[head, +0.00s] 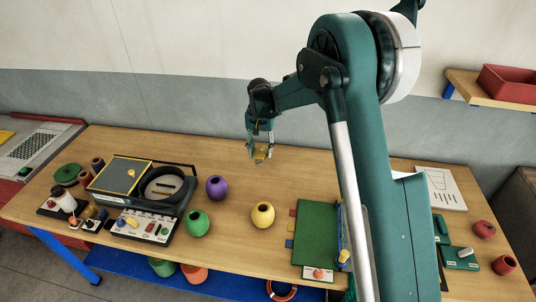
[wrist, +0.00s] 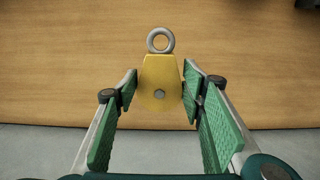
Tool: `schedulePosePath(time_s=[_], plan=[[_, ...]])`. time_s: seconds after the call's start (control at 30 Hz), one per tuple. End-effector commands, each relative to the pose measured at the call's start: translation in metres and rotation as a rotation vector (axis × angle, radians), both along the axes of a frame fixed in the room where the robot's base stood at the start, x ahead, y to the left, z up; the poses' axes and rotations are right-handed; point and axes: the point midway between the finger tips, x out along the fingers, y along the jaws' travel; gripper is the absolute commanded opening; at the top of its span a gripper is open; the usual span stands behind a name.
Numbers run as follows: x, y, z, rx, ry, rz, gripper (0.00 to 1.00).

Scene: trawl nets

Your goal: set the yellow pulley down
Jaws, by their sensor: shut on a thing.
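The yellow pulley (wrist: 160,92) has a grey ring at its top end and a grey bolt in its body. It sits between the green finger pads of my gripper (wrist: 160,90) in the wrist view, and my gripper is shut on it. In the head view my gripper (head: 259,157) points down over the back middle of the wooden table (head: 320,178), with the yellow pulley (head: 261,154) small at its fingertips. It appears to be above the wood; the exact gap cannot be told.
Purple (head: 216,187), green (head: 197,222) and yellow (head: 263,215) round floats stand in front of my gripper. A black-framed case (head: 128,176) is on the left. A green board (head: 316,232) lies at the front right. Bare wood surrounds the spot under my gripper.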

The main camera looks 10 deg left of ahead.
Motion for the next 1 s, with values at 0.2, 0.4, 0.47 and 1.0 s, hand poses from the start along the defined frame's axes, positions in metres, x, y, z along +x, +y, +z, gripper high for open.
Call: schedulePosePath(time_s=[0.2, 0.4, 0.47, 1.0], plan=[[0.002, -0.017, 0.001, 0.000, 0.000, -0.002, 0.22], [0.004, -0.058, 0.001, 0.000, 0.000, -0.003, 0.22], [0.004, -0.074, 0.001, 0.000, 0.000, -0.004, 0.22], [-0.011, -0.232, 0.003, 0.000, 0.000, 0.000, 0.22]])
